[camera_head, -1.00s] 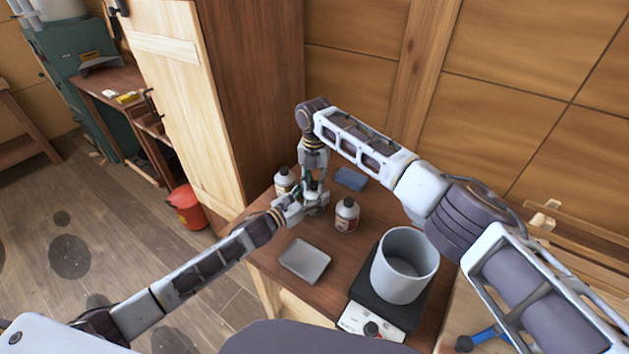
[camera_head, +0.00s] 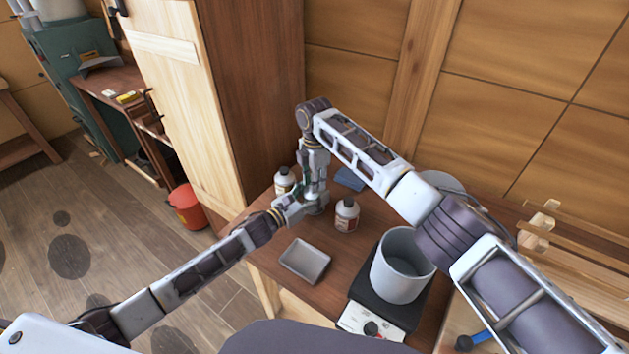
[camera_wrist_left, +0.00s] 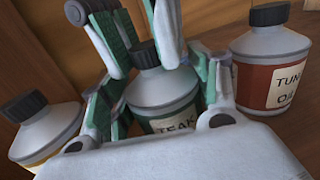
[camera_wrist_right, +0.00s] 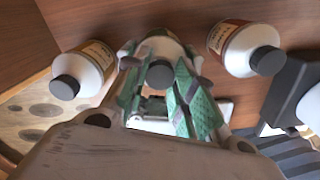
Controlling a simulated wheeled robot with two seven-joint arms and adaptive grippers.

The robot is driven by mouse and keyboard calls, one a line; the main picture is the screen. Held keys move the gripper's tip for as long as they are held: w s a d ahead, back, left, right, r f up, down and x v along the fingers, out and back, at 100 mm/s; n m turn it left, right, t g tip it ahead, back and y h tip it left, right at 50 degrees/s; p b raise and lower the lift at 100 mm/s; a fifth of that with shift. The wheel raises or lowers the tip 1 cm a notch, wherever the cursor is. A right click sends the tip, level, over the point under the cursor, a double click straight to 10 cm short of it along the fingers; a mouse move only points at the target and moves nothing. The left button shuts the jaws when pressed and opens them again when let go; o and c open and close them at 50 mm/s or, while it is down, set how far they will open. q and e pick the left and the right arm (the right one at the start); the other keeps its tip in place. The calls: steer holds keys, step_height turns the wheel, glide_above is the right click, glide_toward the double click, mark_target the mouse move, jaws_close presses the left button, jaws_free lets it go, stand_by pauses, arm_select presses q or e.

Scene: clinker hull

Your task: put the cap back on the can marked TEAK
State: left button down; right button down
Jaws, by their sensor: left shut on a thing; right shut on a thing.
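The TEAK can (camera_wrist_left: 162,95), grey-shouldered with a dark green label, stands upright on the bench. My left gripper (camera_wrist_left: 165,105) is shut around its body, one finger on each side. The dark cap (camera_wrist_left: 146,55) sits at the top of the can, over the neck; whether it is fully seated I cannot tell. My right gripper (camera_wrist_right: 158,88) comes from above and is shut on the cap (camera_wrist_right: 160,75), which shows between its fingers. In the head view my left gripper (camera_head: 297,205) and right gripper (camera_head: 315,194) meet and mostly hide the can.
A red-labelled can (camera_wrist_left: 272,65) and a yellow-labelled can (camera_wrist_left: 42,130), both capped, stand close on either side. A grey tray (camera_head: 305,261), a scale (camera_head: 362,318) bearing a grey pot (camera_head: 402,266) and a blue cloth (camera_head: 350,180) are on the bench (camera_head: 335,240).

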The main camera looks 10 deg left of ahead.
stand_by(0.3)
steer(key=c, duration=1.2)
jaws_free()
steer(key=shift+r, duration=0.15)
steer(key=shift+r, duration=2.15)
steer(key=shift+o, duration=0.2)
